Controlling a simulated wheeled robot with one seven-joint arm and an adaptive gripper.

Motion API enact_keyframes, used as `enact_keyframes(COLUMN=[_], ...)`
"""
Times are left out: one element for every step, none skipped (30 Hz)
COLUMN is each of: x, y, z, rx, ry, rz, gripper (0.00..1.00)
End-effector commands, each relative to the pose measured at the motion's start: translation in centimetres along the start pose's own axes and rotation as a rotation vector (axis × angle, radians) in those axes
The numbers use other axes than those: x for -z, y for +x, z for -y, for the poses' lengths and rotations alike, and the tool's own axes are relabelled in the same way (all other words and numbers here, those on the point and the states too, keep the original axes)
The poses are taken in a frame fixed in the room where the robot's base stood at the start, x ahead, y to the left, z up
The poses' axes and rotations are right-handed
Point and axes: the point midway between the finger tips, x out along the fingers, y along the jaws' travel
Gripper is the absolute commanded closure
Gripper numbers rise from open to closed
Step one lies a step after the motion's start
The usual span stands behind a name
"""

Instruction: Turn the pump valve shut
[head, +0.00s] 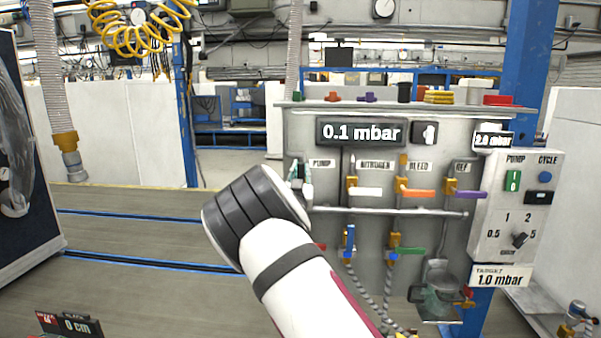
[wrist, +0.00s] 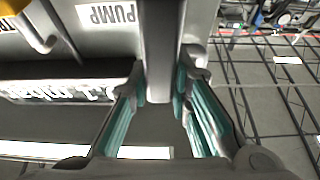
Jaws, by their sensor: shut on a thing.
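The PUMP label (head: 322,163) is at the left end of the panel's valve row, and it also shows in the wrist view (wrist: 107,14). My gripper (head: 300,182) is just below and left of this label, partly hidden by my arm. In the wrist view my gripper (wrist: 162,95) has its teal-padded fingers on both sides of a grey bar-like handle (wrist: 162,62), shut on it. This appears to be the pump valve handle. The valve body is hidden in the head view, so its angle there cannot be told. The main display (head: 360,132) reads 0.1 mbar.
To the right, the white nitrogen handle (head: 366,191), orange bleed handle (head: 416,193) and purple handle (head: 470,194) point right. A blue handle (head: 349,241) and a green handle (head: 411,251) sit below the rail (head: 390,211). A target label (head: 500,277) reads 1.0 mbar.

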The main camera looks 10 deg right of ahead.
Motion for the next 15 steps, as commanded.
enact_keyframes(x=[-0.1,-0.1,-0.1,-0.1,-0.1,-0.1,-0.1,-0.1,-0.1,-0.2,-0.3,-0.3,-0.3,-0.4,-0.5], y=[0.0,0.0,0.0,0.1,0.1,0.1,0.1,0.1,0.1,0.0,0.0,0.0,0.0,0.0,0.0], z=[-0.1,-0.1,-0.2,-0.3,-0.5,-0.6,-0.7,-0.8,-1.0,-1.2,-1.4,-1.6,-1.8,-1.9,-2.1], rx=[-0.006,-0.010,-0.017,-0.023,-0.030,-0.039,-0.047,-0.055,-0.067,-0.077,-0.087,-0.101,-0.112,-0.123,-0.137], ry=[0.015,0.025,0.041,0.055,0.071,0.093,0.112,0.133,0.162,0.186,0.209,0.242,0.269,0.295,0.330], rz=[0.001,0.000,0.000,0.000,-0.001,-0.002,-0.001,-0.001,-0.001,0.000,0.000,-0.001,-0.001,-0.001,-0.002], gripper=[1.00,1.00,1.00,1.00,1.00,1.00,1.00,1.00,1.00,1.00,1.00,1.00,1.00,1.00,1.00])
